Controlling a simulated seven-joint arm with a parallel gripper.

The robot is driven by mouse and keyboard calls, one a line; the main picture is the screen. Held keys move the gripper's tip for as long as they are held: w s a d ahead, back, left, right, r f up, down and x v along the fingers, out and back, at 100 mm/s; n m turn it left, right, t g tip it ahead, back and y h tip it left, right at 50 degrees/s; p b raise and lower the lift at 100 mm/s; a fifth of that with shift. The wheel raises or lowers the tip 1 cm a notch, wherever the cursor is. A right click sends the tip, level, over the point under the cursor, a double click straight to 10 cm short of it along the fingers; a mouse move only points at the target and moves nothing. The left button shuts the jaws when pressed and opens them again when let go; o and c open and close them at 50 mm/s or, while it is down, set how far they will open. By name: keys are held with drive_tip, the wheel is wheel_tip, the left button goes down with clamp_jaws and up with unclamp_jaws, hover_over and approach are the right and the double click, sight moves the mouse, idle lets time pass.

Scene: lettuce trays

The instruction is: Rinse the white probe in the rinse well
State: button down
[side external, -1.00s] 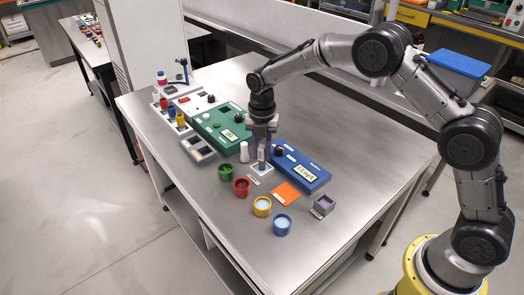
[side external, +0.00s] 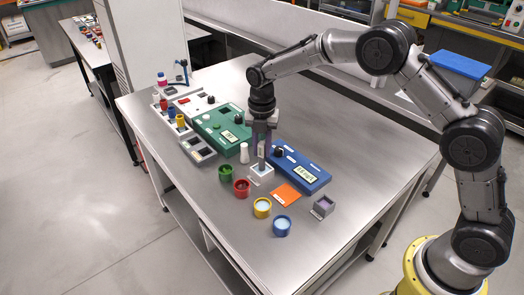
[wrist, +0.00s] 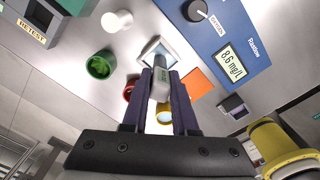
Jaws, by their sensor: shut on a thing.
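My gripper (side external: 262,152) is shut on the white probe, which looks pale grey-white in the wrist view (wrist: 160,86) between the two dark fingers (wrist: 160,72). The probe hangs upright over the rinse well, a small white square block (side external: 268,178) with pale liquid or a light interior. The well also shows just beyond the fingertips in the wrist view (wrist: 146,47). The probe's tip is at or just above the well's opening; I cannot tell whether it is inside.
A blue meter (side external: 308,177) reading 8.6 mg/L stands right of the well, a green meter (side external: 215,123) behind left. A white bottle-like piece (side external: 244,153) stands close left. Green (side external: 225,174), red (side external: 241,188), yellow (side external: 262,208) and blue (side external: 282,226) cups stand in front, near an orange card (side external: 286,195).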

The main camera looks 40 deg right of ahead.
drive_tip(key=shift+r, duration=2.4)
